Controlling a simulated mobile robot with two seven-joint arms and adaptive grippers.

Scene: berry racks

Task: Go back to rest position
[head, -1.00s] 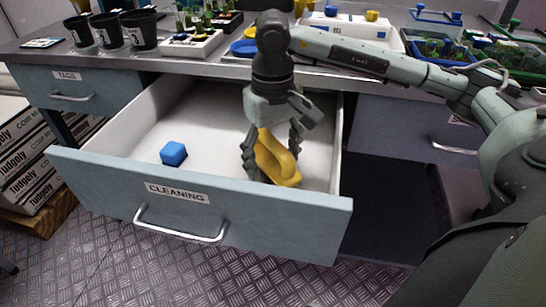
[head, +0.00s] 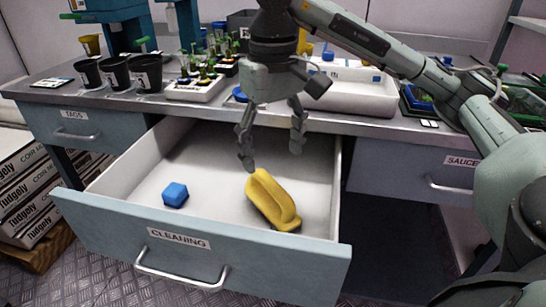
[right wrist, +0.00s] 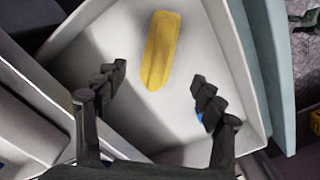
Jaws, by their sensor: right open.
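My right gripper (head: 271,150) is open and empty above the open drawer labelled CLEANING (head: 200,262). A yellow object with a raised handle, like a brush (head: 272,200), lies in the drawer below and apart from the fingers. In the right wrist view the yellow brush (right wrist: 161,50) lies beyond the open fingers (right wrist: 158,95). A blue block (head: 175,195) lies in the drawer to the left of the brush. In the right wrist view the blue block is mostly hidden behind a finger. My left gripper is not in view.
The worktop behind holds black pots (head: 148,74), a white seedling tray (head: 196,90) and a white box (head: 345,97). Closed drawers labelled TAGS (head: 85,132) and SAUCERS (head: 425,180) flank the open one. Stacked boxes (head: 30,200) stand at the left.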

